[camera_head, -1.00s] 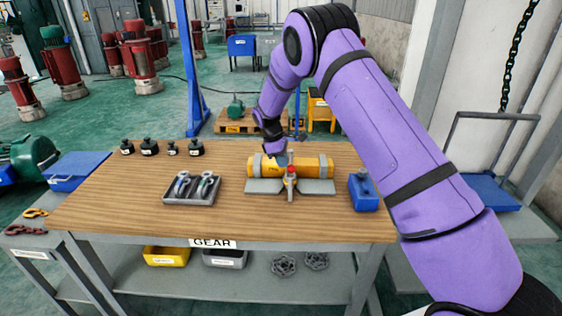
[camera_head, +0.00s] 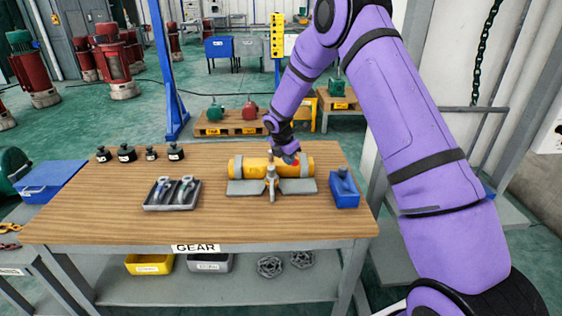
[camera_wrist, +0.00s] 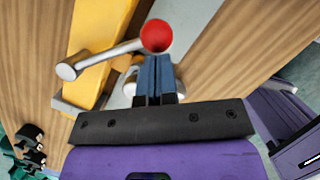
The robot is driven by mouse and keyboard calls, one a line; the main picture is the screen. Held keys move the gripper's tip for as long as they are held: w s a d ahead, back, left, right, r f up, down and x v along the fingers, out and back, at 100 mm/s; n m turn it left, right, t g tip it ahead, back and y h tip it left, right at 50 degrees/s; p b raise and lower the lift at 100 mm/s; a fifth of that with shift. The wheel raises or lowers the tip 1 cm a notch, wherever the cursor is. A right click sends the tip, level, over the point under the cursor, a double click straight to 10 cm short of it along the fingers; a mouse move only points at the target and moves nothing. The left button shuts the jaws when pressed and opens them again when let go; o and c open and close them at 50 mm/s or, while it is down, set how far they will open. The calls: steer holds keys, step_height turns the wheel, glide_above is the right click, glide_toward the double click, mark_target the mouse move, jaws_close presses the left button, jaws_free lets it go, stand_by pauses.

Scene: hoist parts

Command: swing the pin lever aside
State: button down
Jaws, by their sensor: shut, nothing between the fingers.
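The pin lever is a grey metal arm (camera_wrist: 108,53) with a red ball knob (camera_wrist: 157,36). In the head view its grey pivot post (camera_head: 271,182) stands at the front middle of the yellow cylinder (camera_head: 249,168), and the red knob (camera_head: 295,160) shows to the right of the post. The cylinder lies in a grey cradle (camera_head: 244,188) on the bench. My gripper (camera_wrist: 156,62) is shut and empty, its blue fingertips right beside the knob in the wrist view. I cannot tell whether they touch it. In the head view my wrist partly covers the cylinder's right part.
A grey tray with shackles (camera_head: 150,206) lies left of the cradle on the wooden bench (camera_head: 110,215). A blue block (camera_head: 344,190) stands close to its right. Several black weights (camera_head: 126,154) stand at the back left. The front strip of the bench is clear.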

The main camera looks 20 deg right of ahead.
steer(key=d+n, duration=0.1)
steer(key=w+d+n, duration=0.1)
steer(key=d+n+t, duration=0.1)
steer(key=shift+w+d+n+y, duration=0.25)
steer(key=shift+w+n+y, duration=0.05)
steer(key=shift+n, duration=0.1)
steer(key=shift+w+d+n+t+y, duration=0.3)
steer(key=shift+w+d+n, duration=1.05)
steer(key=shift+w+n, duration=0.15)
